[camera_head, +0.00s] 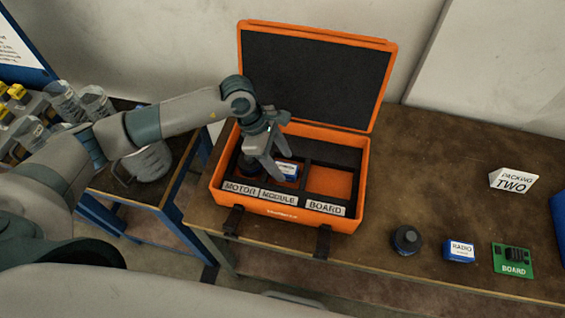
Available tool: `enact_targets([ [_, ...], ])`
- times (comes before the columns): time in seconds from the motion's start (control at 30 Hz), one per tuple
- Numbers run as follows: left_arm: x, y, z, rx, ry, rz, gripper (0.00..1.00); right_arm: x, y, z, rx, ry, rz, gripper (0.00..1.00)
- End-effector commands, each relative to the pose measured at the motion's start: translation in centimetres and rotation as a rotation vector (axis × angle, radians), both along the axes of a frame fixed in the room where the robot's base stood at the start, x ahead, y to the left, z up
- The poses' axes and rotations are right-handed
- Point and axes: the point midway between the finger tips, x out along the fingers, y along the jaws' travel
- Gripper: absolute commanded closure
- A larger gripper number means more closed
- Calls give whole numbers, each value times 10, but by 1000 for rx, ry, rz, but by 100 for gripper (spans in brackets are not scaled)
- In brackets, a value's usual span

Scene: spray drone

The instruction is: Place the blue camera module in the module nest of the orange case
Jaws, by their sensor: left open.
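The open orange case (357,208) stands on the brown table, its lid tilted up at the back. Its front labels read MOTOR, MODULE and BOARD. A small blue module with a white label (288,171) sits in the middle compartment, behind the MODULE label; its print is too small to read surely. My left gripper (263,168) is open, pointing down over the case, just left of the blue module and partly in front of it. I cannot tell whether a finger touches it. My right gripper is not in view.
The BOARD compartment (330,183) is empty. A dark round part shows in the MOTOR compartment (247,165). On the table at right are a black motor (407,240), a blue RADIO box (459,251), a green board (513,260) and a PACKING TWO sign (512,180).

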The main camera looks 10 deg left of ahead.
Motion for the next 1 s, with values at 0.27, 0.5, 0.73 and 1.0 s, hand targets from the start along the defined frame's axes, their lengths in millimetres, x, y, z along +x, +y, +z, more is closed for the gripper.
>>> enact_targets([
  [0.27,1,18,40,1,-5,0,47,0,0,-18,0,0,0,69],
  [0.5,1,34,78,0,-4,1,47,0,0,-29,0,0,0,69],
  [0.73,0,41,96,1,-1,1,47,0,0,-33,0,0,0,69],
  [1.0,-1,41,99,1,0,1,47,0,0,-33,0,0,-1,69],
])
